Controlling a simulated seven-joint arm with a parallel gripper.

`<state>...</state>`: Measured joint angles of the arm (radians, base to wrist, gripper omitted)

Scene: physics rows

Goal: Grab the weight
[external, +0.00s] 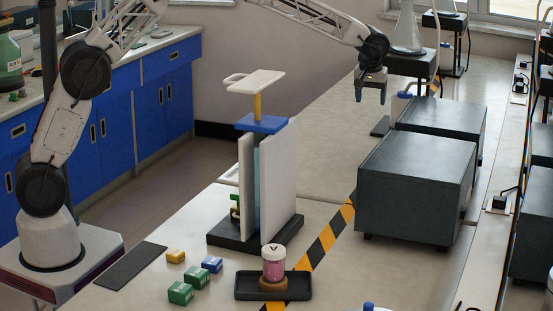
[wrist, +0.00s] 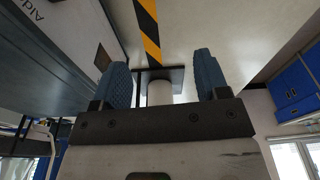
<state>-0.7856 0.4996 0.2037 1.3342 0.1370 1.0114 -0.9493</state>
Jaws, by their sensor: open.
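My gripper (external: 371,100) is open and empty, high above the far bench, left of the dark cabinets. In the wrist view its two blue-grey fingers (wrist: 162,75) are spread apart. A pale cylinder (wrist: 159,92) on a dark plate (wrist: 176,76) shows between and beyond them; I cannot tell its distance or whether it is the weight. Small labelled blocks stand on the near bench: yellow (external: 176,256), blue (external: 212,264) and two green (external: 181,293) (external: 196,275). I cannot tell which thing is the weight. All these blocks are well away from my gripper.
A stand (external: 263,220) with white upright panels and a raised top plate (external: 256,82) is mid-bench. A pink jar (external: 273,268) with a white lid is in a black tray (external: 245,292). Dark cabinets (external: 418,181) line the right. Striped tape (external: 320,246) crosses the bench.

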